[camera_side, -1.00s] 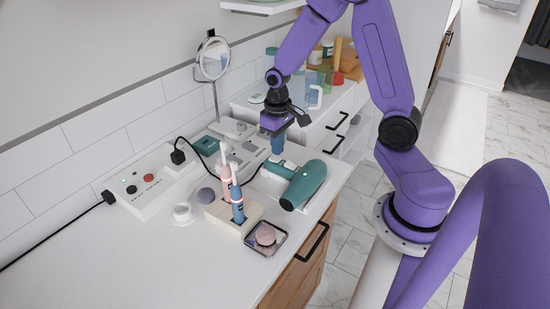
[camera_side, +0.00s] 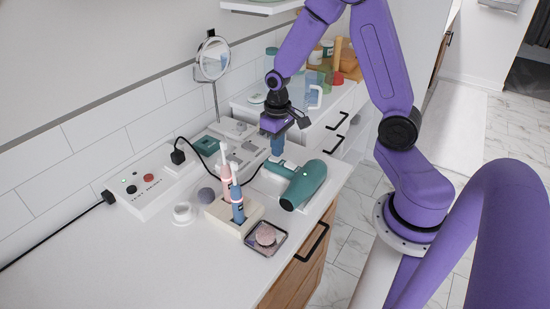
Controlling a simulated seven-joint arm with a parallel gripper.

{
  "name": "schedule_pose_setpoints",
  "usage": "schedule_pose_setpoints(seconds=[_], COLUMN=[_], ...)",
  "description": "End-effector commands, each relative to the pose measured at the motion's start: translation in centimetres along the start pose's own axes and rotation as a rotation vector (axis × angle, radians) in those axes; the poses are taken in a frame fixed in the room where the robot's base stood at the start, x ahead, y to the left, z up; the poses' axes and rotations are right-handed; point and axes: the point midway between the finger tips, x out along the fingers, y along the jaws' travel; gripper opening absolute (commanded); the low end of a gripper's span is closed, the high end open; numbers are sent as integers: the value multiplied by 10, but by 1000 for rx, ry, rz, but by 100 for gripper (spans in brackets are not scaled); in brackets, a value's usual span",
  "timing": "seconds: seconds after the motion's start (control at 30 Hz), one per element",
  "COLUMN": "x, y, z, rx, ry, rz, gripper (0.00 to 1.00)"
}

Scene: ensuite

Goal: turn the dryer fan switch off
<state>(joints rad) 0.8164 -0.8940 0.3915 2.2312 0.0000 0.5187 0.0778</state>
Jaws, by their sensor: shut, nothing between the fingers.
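The teal hair dryer (camera_side: 303,186) lies on the white counter, its wide end towards the front. A small green light shows on its side. My gripper (camera_side: 277,146) points down just behind the dryer's handle, above the counter's back right part. It is shut and holds nothing. Its fingertips are small here, and I cannot tell whether they touch the dryer.
Two electric toothbrushes (camera_side: 232,188) stand in a cream holder (camera_side: 254,213) left of the dryer. A compact (camera_side: 266,238) lies in front. A white panel with buttons (camera_side: 142,187), a plugged-in black cord (camera_side: 178,156) and a round mirror (camera_side: 213,61) are along the wall.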

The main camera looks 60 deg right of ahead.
Motion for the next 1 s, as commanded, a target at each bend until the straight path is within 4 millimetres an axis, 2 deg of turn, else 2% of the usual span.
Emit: schedule_pose_setpoints(seconds=[1.0], x=[13], y=[0], z=[0], rx=[0], ry=[-1], rz=[0], gripper=[0])
